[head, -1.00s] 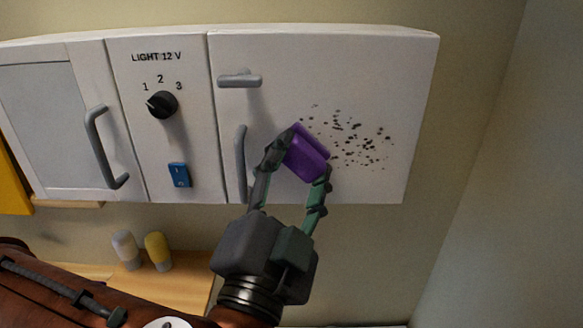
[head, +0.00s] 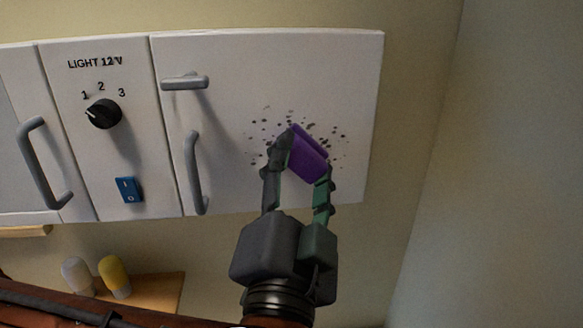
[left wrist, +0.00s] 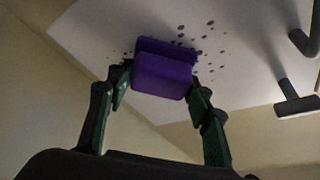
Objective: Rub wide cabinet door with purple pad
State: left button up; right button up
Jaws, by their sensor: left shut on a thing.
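The wide cabinet door (head: 235,75) is white, at the right of the wall cabinet, with a patch of dark specks (head: 262,127) on its lower right part. My left gripper (head: 301,165) is shut on the purple pad (head: 309,152), one finger on each side of it. The pad is at the speck patch and covers its middle; whether it presses on the door I cannot tell. In the left wrist view the pad (left wrist: 164,70) sits between the fingertips, with specks showing around it. My right gripper is not in view.
The wide door carries two grey handles, one horizontal (head: 185,82) and one vertical (head: 194,173). Left of it are a black knob (head: 103,114) and a blue switch (head: 129,189). Below, a white bottle (head: 77,275) and a yellow one (head: 114,276) stand on a wooden shelf (head: 160,290).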

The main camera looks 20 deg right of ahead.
aim_at(325, 165)
pick_arm(q)
jog(key=shift+s+d, duration=0.2)
jog(key=shift+d, duration=0.7)
jog(key=shift+s+d, duration=0.2)
jog(key=shift+d, duration=0.65)
jog(key=shift+s+d+b, duration=0.15)
jog(key=shift+s+d, duration=0.15)
jog(key=shift+d, duration=0.65)
jog(key=shift+s+d+b, duration=0.15)
jog(key=shift+s+d, duration=0.15)
jog(key=shift+d, duration=0.65)
jog(key=shift+w+a+b, duration=0.2)
jog(key=shift+a+b, duration=0.15)
jog(key=shift+a, duration=0.15)
jog(key=shift+w+a+b, duration=0.2)
jog(key=shift+w+a, duration=0.05)
jog(key=shift+a, duration=0.6)
jog(key=shift+w+a+b, duration=0.15)
jog(key=shift+w+a, duration=0.1)
jog(key=shift+a, duration=0.55)
jog(key=shift+w+a+b, duration=0.2)
jog(key=shift+w+a, duration=0.1)
jog(key=shift+a, duration=0.7)
jog(key=shift+w+a+b, duration=0.2)
jog(key=shift+w+a, duration=0.05)
jog(key=shift+a, duration=0.75)
jog(key=shift+w+a, duration=0.2)
jog(key=shift+a, duration=0.65)
jog(key=shift+w+a, duration=0.15)
jog(key=shift+a, duration=0.45)
